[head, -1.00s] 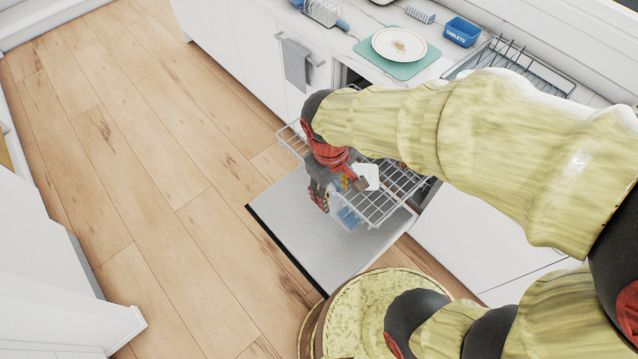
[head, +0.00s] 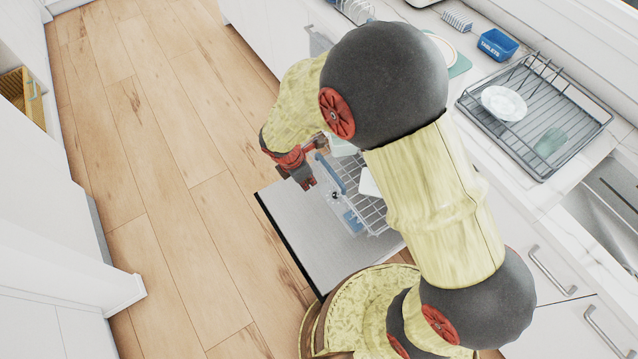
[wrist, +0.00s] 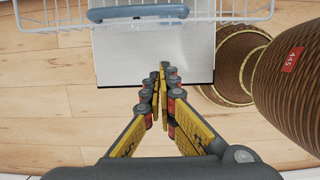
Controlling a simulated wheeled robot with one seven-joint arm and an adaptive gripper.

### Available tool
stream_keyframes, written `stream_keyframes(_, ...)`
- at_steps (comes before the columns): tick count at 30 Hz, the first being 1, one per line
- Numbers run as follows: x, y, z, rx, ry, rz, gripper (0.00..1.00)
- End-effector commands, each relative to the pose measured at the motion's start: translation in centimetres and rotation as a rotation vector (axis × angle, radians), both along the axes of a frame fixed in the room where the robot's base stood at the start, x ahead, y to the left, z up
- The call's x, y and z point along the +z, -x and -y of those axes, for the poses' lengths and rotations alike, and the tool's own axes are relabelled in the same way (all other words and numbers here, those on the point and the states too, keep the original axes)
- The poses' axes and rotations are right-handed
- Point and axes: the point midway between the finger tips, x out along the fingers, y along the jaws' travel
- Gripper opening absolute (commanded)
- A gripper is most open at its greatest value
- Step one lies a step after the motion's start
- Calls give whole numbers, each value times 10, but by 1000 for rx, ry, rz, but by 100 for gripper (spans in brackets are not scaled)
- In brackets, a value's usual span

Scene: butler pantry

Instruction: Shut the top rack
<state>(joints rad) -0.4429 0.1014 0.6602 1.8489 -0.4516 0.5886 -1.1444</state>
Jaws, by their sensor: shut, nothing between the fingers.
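The top rack (head: 372,212) is a white wire basket, pulled out over the lowered dishwasher door (head: 310,230). My arm hides much of it in the head view. Its blue-grey handle (head: 331,173) is on the front side, and shows at the top of the wrist view (wrist: 138,12) with the rack's wires (wrist: 60,18). My gripper (head: 305,184) is outside the rack, in front of the handle. In the wrist view its fingers (wrist: 160,72) are together and empty, apart from the handle. A white dish (head: 368,183) is partly visible in the rack.
The counter at right holds a dish rack (head: 530,135) with a white plate (head: 503,103), and a blue tablets box (head: 497,44). A sink (head: 605,205) is at the right edge. Wood floor (head: 170,200) left of the door is clear.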

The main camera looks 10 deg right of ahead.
Motion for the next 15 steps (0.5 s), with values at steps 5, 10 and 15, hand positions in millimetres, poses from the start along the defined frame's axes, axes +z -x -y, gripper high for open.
stream_keyframes(5,-27,-1,6,-3,1,-3,0)
stream_keyframes(10,-61,-5,14,-4,1,-2,0)
stream_keyframes(15,-93,-8,21,-5,1,-3,0)
